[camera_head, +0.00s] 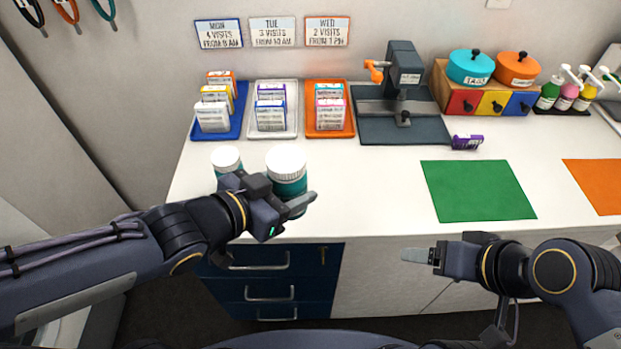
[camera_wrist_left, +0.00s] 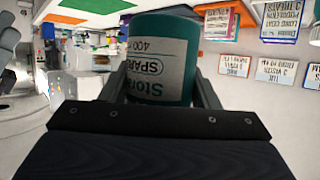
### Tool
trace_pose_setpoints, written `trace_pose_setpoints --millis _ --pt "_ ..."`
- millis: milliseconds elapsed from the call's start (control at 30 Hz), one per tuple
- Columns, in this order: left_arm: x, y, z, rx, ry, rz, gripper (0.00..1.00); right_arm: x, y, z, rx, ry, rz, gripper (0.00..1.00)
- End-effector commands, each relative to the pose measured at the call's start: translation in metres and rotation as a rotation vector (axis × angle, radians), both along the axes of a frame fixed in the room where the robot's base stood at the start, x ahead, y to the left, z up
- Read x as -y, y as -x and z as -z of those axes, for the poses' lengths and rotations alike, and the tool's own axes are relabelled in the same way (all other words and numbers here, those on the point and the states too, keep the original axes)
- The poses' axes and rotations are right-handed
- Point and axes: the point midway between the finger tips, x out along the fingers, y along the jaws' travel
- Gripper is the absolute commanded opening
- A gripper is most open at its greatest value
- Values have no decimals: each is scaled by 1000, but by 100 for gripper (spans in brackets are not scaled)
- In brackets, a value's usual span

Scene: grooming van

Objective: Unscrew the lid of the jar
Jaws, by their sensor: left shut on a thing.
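A teal jar with a white ribbed lid (camera_head: 286,161) stands near the front left of the white counter. My left gripper (camera_head: 288,203) is shut on this jar's body from the front, below the lid. In the left wrist view the teal jar (camera_wrist_left: 161,60) fills the space between the fingers, its label upside down and reading "SPARE". The lid is on the jar; the wrist view does not show it. A second jar with a white lid (camera_head: 226,159) stands just left, partly hidden by my gripper. My right gripper (camera_head: 418,255) is in front of the counter, apart from the jars, seen side-on.
Blue (camera_head: 236,124), white (camera_head: 284,129) and orange (camera_head: 343,128) trays with small boxes stand behind the jars. A grey press-like device (camera_head: 404,70) stands at the back. A green mat (camera_head: 478,190) and orange mat (camera_head: 602,184) lie right. The counter between jar and green mat is clear.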

Motion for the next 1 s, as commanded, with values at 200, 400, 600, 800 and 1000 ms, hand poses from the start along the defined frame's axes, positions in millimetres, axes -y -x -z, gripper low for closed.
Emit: trace_pose_setpoints --millis 200,400,600,800,1000 --pt "12 -52 28 -8 -2 -2 0 0 0 14 -1 0 0 73" --pt "22 -92 60 -9 -3 -1 0 0 0 18 -1 0 0 73" --pt "27 -114 84 -3 -1 0 0 0 0 18 -1 0 0 73" --pt "29 -125 98 -1 -1 0 0 0 0 18 -1 0 0 73" --pt "29 -124 124 -1 -1 0 0 0 0 22 -1 0 0 73"
